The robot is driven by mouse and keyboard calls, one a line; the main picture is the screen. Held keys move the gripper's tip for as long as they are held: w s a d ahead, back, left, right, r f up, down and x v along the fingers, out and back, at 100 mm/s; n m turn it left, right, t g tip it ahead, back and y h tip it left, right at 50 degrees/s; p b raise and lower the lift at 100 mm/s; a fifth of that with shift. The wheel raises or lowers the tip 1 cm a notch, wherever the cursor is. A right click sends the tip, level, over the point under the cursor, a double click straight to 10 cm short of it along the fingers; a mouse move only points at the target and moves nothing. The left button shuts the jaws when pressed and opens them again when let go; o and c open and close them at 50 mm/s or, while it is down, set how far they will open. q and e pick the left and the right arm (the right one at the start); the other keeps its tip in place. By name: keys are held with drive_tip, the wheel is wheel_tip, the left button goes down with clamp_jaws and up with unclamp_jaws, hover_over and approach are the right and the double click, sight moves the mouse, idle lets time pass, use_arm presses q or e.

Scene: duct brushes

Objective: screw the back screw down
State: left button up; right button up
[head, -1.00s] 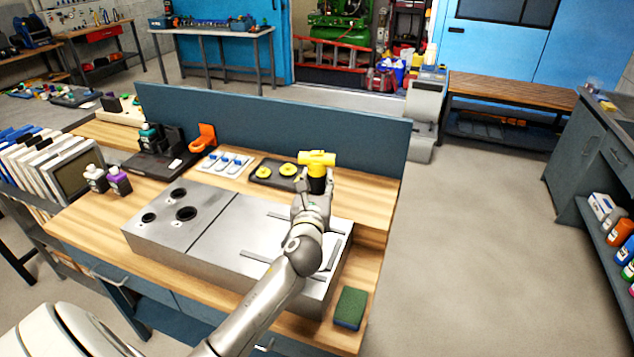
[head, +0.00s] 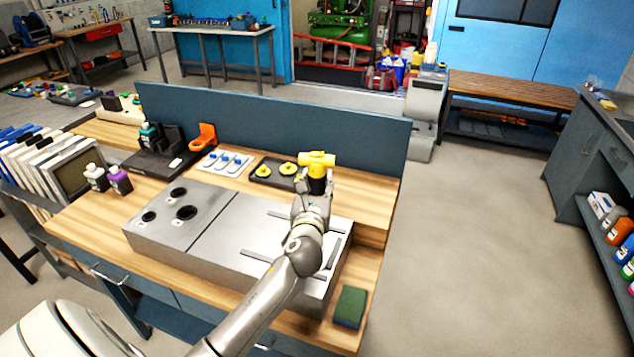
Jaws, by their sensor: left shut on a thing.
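My left gripper (head: 304,182) is at the back right of the workbench, shut at the near left side of a yellow-and-black tool (head: 317,159). The tool's yellow top lies level above a black body. The fingertips are small here and partly hide its lower part. A grey metal housing (head: 220,222) lies under my left arm, with dark round holes at its left and slots at its right. I cannot make out the back screw. Two yellow round knobbed pieces (head: 289,169) sit on a dark tray (head: 262,180) left of the tool. My right gripper is out of view.
A blue panel (head: 270,120) stands along the bench's back. A white tray with blue-topped pieces (head: 228,161), an orange holder (head: 203,138) and small bottles (head: 119,181) stand to the left. A green sponge (head: 350,307) lies at the front right corner. The floor to the right is clear.

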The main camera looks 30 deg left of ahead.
sight(316, 165)
use_arm(q)
drive_tip(key=shift+f+p, duration=0.1)
drive_tip(key=shift+p, duration=0.55)
idle(1.4)
wheel_tip(316, 165, up, 7)
drive_tip(key=p, duration=0.8)
idle(0.3)
